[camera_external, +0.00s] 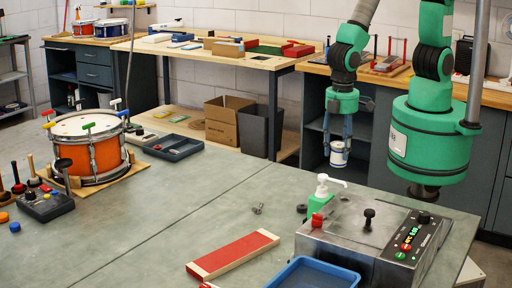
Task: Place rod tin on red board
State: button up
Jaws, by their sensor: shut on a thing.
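My gripper (339,137) points down at the right and is shut on a small white and blue tin (339,155), which I take to be the rod tin. The tin hangs upright between the fingers, clear of any surface. Its lower part shows below the fingertips; its back is hidden. The red board (234,256), with pale wooden edges, lies flat on the grey-green bench at the front middle. The gripper and tin appear above and to the right of the board in the picture, well apart from it. Nothing lies on the board.
A grey machine (370,240) with knobs and a lit panel stands right of the board. A green pump bottle (322,196) is behind it. A blue tray (313,274) lies at the front. An orange drum (88,147) stands left. The bench middle is mostly clear.

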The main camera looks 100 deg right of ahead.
jog(key=w+a+r+p, duration=0.2)
jog(key=w+a+p, duration=0.3)
jog(key=w+a, duration=0.8)
jog(key=w+a+r+p, duration=0.2)
jog(key=w+a+p, duration=0.2)
jog(key=w+a, duration=0.8)
jog(key=w, duration=0.6)
jog(key=shift+a+r+n+p, duration=0.2)
jog(key=shift+a+n+p, duration=0.1)
jog(key=shift+a+p, duration=0.1)
jog(key=shift+f, duration=0.1)
send_near(256, 235)
jog(key=shift+w+f, duration=0.1)
jog(key=shift+f+p, duration=0.35)
jog(key=shift+f, duration=1.5)
jog(key=shift+f, duration=0.1)
